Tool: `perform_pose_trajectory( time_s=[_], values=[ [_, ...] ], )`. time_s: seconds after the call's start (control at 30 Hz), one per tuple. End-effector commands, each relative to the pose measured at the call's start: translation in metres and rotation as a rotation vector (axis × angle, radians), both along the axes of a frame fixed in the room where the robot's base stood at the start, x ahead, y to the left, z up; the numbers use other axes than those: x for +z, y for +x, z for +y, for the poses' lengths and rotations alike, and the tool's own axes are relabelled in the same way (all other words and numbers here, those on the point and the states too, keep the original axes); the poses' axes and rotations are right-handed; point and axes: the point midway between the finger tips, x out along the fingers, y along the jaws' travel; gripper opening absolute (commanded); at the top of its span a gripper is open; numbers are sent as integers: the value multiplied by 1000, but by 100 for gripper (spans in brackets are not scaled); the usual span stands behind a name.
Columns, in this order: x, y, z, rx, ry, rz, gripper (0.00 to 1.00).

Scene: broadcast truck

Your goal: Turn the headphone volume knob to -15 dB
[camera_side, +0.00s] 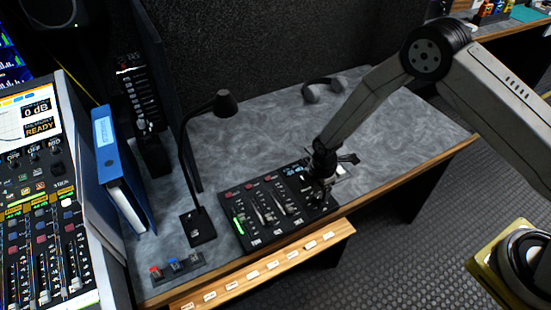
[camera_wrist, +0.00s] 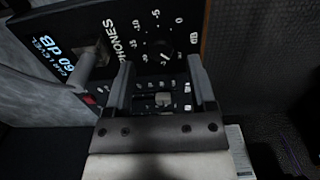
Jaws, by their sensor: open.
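The mixer panel (camera_side: 265,212) lies on the grey desk, and my gripper (camera_side: 321,195) is over its right end. A dark round knob (camera_wrist: 163,48) sits inside a ring of white dots and small numbers, including 0, 5 and 10. Its pointer is too dark to read. My gripper (camera_wrist: 162,82) is open, its two fingers apart with nothing clamped between them. The knob shows beyond the fingertips, apparently untouched.
A grey post-like control (camera_wrist: 92,65) stands left of the fingers. Small buttons (camera_wrist: 163,99) show between them. A gooseneck lamp (camera_side: 200,222) and blue binder (camera_side: 112,165) stand to the left. Headphones (camera_side: 323,89) lie at the back. The desk's right part is clear.

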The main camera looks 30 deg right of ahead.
Motion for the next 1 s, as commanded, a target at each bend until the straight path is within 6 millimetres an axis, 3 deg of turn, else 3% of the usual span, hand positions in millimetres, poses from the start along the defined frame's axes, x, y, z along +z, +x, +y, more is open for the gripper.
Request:
perform_pose_trajectory(
  time_s=[0.3, 0.67, 0.77, 0.9, 1.0],
  values=[
    [-24, 0, 0, 0, 0, 0, 72],
    [-27, 0, 0, 0, 1, -1, 72],
    [-27, 0, 0, 0, 0, -1, 46],
    [-27, 0, 0, 0, 0, -1, 2],
    [-27, 0, 0, 0, 0, -1, 0]
  ],
)
